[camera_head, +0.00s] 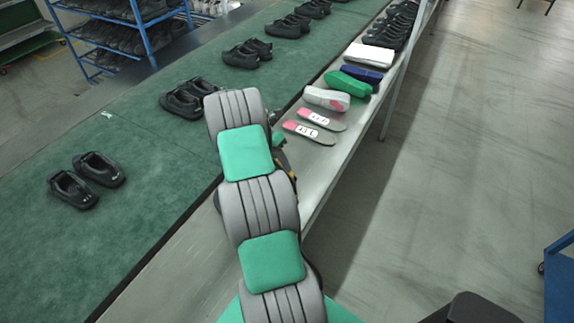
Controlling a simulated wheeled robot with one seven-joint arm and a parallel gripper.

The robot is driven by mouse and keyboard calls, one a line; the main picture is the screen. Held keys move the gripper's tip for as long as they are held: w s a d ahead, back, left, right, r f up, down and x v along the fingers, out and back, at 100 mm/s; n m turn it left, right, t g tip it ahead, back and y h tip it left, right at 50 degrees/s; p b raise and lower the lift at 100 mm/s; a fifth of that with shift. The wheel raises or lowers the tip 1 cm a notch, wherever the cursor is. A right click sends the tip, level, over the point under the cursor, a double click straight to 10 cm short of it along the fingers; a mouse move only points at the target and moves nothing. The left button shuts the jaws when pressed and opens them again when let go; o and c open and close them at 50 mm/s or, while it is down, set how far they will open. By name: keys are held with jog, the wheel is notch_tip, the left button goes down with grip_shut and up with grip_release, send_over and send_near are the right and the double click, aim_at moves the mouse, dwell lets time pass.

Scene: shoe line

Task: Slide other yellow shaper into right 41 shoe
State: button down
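A pair of black shoes lies on the green belt at the left: one left shoe (72,189) and one right shoe (100,169). Both have openings facing up and small pale marks that I cannot read. I cannot make out a yellow shaper in either opening or elsewhere in view. My grey and green arm rises through the middle of the view. It hides part of the belt edge and the side shelf. My gripper's fingers are hidden behind the arm, so I cannot see what they hold.
More black shoe pairs (184,98) stand along the belt (125,170). The side shelf (300,155) holds two labelled insoles (322,119), a grey-and-pink item (327,98), a green item (348,83), a navy item (362,73) and a white stack (370,55). A blue rack (140,35) stands behind.

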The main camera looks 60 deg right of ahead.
jog(key=shift+w+f+b, duration=0.1)
jog(key=shift+f+b, duration=0.25)
jog(key=shift+f, duration=0.2)
jog(key=f+t+b, duration=0.2)
jog(key=f+b, duration=0.1)
jog(key=b, duration=0.4)
jog(key=s+f+t+b, duration=0.1)
jog(key=f+t+b, duration=0.1)
jog(key=b, duration=0.5)
jog(key=shift+s+d+f+t+y, duration=0.1)
jog(key=shift+s+f+t+y, duration=0.1)
jog(key=shift+f+t+y, duration=0.25)
jog(key=c, duration=1.2)
grip_release()
jog(key=shift+o, duration=0.2)
jog(key=shift+r+p, duration=1.35)
jog(key=shift+r, duration=0.15)
